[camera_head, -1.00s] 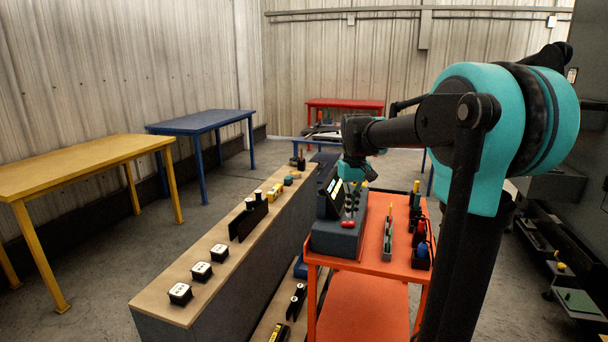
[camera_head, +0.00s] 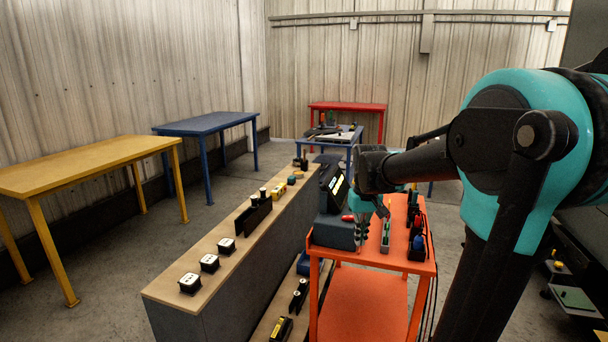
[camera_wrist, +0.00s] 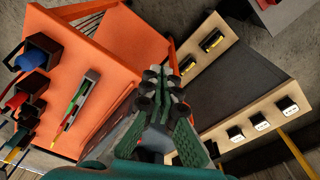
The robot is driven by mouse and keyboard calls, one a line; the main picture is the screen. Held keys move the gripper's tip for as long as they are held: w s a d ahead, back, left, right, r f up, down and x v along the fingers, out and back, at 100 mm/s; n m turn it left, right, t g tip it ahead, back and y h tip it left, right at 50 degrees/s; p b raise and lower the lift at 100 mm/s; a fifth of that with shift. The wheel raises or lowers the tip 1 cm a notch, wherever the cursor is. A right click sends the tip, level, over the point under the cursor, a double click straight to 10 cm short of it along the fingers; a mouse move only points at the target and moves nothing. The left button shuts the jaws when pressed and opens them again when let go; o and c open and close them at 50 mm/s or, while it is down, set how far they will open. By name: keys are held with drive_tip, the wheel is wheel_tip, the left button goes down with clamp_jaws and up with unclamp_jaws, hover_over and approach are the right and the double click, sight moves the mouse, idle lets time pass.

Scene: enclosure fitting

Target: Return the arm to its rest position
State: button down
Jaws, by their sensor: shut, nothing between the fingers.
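My gripper (camera_head: 361,238) hangs fingers down beside the dark grey box, over the left part of the orange cart (camera_head: 418,262). In the wrist view the two green fingers with dark joints (camera_wrist: 165,82) are together and hold nothing. The teal and black arm reaches in from the right and is bent, with the forearm about level. Whether the fingertips touch the box cannot be told.
A dark grey box (camera_head: 334,232) stands on the cart, with a tool holder (camera_head: 385,236) and several small holders to its right. A wooden-topped bench (camera_head: 175,292) with white sockets (camera_head: 190,283) runs alongside. Yellow (camera_head: 85,165) and blue (camera_head: 205,122) tables stand left.

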drive_tip(key=s+d+f+m+t, duration=0.1)
drive_tip(key=s+d+f+t, duration=0.1)
drive_tip(key=s+f, duration=1.3)
drive_tip(key=shift+s+d+m+t, duration=0.4)
drive_tip(key=shift+s+t, duration=0.1)
drive_tip(key=shift+s, duration=0.6)
